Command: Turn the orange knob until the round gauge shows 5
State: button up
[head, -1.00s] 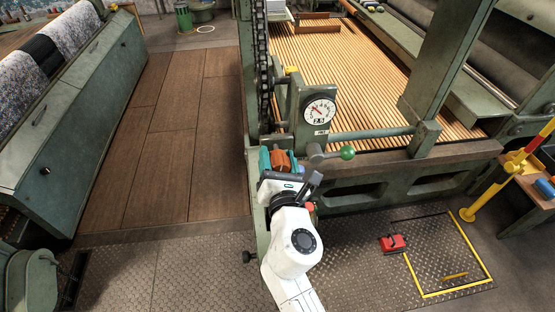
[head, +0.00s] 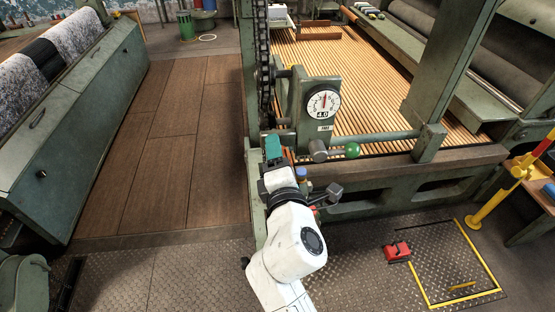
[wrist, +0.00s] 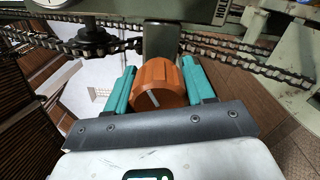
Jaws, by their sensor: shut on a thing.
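The orange knob (wrist: 158,82) sits between the teal fingers of my gripper (wrist: 160,88) in the wrist view, with a pale line on its face tilted to the upper left. My gripper is shut on it. In the head view my gripper (head: 276,153) reaches the post below the gauge and mostly hides the knob. The round gauge (head: 323,102) has a white dial with a needle pointing nearly straight up, and its number window reads 4.0. A sliver of the dial (wrist: 50,3) shows at the top left of the wrist view.
A lever with a green ball (head: 351,150) stands right of my gripper. A chain (head: 265,70) runs up the frame post, and chain also crosses the wrist view (wrist: 240,55). A red box (head: 397,250) lies on the floor by a yellow-edged hatch (head: 462,286). The brown floor panels at left are clear.

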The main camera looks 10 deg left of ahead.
jog(key=m+b, duration=0.3)
jog(key=m, duration=0.2)
jog(key=shift+f+m, duration=0.15)
jog(key=shift+m, duration=0.15)
jog(key=shift+m+b, duration=1.2)
jog(key=shift+m, duration=0.9)
jog(key=shift+r, duration=0.2)
jog(key=o, duration=1)
jog(key=v, duration=1)
jog(key=shift+s+d+r+b, duration=0.1)
jog(key=shift+s+b, duration=0.3)
